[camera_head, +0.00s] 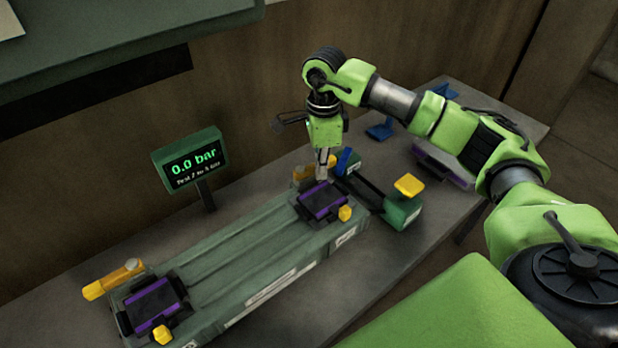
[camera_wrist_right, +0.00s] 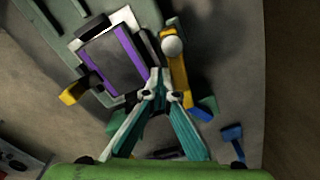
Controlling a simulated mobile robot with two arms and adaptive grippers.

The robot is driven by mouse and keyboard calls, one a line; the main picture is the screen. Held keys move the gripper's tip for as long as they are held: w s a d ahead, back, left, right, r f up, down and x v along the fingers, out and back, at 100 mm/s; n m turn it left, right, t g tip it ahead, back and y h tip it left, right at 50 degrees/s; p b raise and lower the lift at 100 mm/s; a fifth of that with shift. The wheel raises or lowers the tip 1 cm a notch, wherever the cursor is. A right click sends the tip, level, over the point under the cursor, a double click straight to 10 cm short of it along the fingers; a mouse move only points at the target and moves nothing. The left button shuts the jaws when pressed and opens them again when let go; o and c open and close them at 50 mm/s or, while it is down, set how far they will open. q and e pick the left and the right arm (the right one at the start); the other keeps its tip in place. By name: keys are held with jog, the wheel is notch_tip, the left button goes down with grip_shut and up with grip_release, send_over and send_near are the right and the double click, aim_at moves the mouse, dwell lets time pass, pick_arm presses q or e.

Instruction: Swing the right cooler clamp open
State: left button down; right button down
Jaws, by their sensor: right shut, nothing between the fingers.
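The right cooler clamp is a yellow lever (camera_head: 304,173) at the far right end of the long green cooler bed (camera_head: 240,243), partly hidden behind my gripper in the head view. In the right wrist view the yellow lever (camera_wrist_right: 178,80) with its pale round knob (camera_wrist_right: 172,46) lies beside a black pad with purple strips (camera_wrist_right: 113,63), not across it. My right gripper (camera_head: 322,178) points down beside this pad. In the wrist view its fingertips (camera_wrist_right: 159,88) are shut and empty, close to the lever; contact cannot be told. My left gripper is out of view.
The left clamp's yellow lever (camera_head: 112,279) points outward beside the left purple-striped pad (camera_head: 153,304). A pressure display (camera_head: 191,160) reads 0.0 bar behind the bed. A green block with a yellow top (camera_head: 405,203) and blue items (camera_head: 380,130) stand to the right.

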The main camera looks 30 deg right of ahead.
jog(key=shift+w+d, duration=0.15)
jog(key=shift+w, duration=0.05)
jog(key=shift+s+a, duration=0.2)
jog(key=shift+s, duration=0.1)
notch_tip(320, 180, up, 8)
jog(key=p, duration=0.5)
jog(key=shift+s+f, duration=0.1)
dwell(0.4)
